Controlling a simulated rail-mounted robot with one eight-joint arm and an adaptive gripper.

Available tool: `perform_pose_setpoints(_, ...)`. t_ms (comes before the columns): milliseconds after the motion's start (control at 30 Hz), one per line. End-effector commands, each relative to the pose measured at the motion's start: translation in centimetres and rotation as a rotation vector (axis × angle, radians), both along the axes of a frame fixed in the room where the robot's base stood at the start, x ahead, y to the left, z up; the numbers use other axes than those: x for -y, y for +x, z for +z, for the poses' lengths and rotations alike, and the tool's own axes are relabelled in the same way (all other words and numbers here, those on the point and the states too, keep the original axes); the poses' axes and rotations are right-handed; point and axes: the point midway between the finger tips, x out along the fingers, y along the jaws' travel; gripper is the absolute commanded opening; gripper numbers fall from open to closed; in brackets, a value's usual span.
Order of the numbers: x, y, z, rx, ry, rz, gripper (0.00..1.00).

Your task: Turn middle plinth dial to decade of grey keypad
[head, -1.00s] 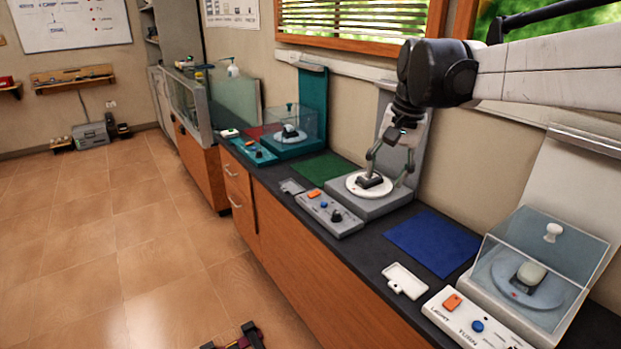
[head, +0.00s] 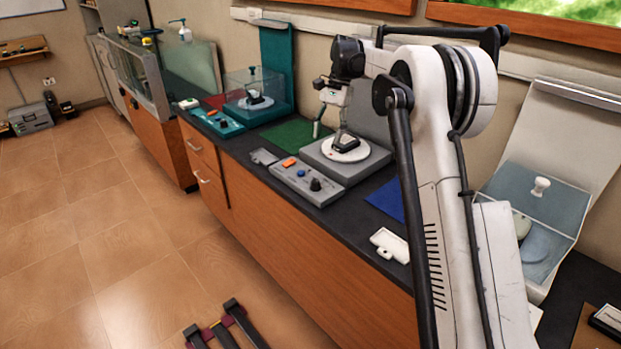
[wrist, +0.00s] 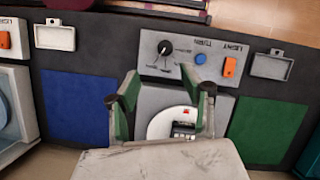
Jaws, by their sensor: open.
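The middle plinth (head: 318,160) is grey, with a sloped control panel on its front. Its black dial (head: 315,184) has a pale pointer mark; in the wrist view the dial (wrist: 164,47) is at the panel's left, with a small printed scale whose text is too small to read. A dark keypad-like device (wrist: 183,130) lies on the round white turntable (wrist: 160,122), partly hidden by my gripper. My gripper (wrist: 160,88) is open and empty, its fingers spread above the plinth between panel and turntable. In the head view my gripper (head: 331,122) is over the turntable.
A blue button (wrist: 200,59) and an orange switch (wrist: 230,67) sit beside the dial. Blue (wrist: 75,103) and green (wrist: 264,130) mats flank the plinth. A teal plinth with a clear case (head: 254,92) stands further left, another clear-cased display (head: 545,205) at right.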

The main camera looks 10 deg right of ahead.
Motion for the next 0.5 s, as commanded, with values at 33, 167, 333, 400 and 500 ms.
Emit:
perform_pose_setpoints(33, 0.2, 0.5, -0.8, -0.014, 0.003, -0.007, 0.42)
perform_pose_setpoints(167, 0.4, 1.1, -1.9, -0.041, 0.006, -0.022, 0.42)
perform_pose_setpoints(333, 0.3, 1.1, -2.7, -0.049, 0.008, -0.026, 0.42)
perform_pose_setpoints(400, 0.1, 0.9, -3.4, -0.049, 0.008, -0.025, 0.42)
perform_pose_setpoints(500, -0.3, 0.5, -4.8, -0.048, 0.007, -0.025, 0.42)
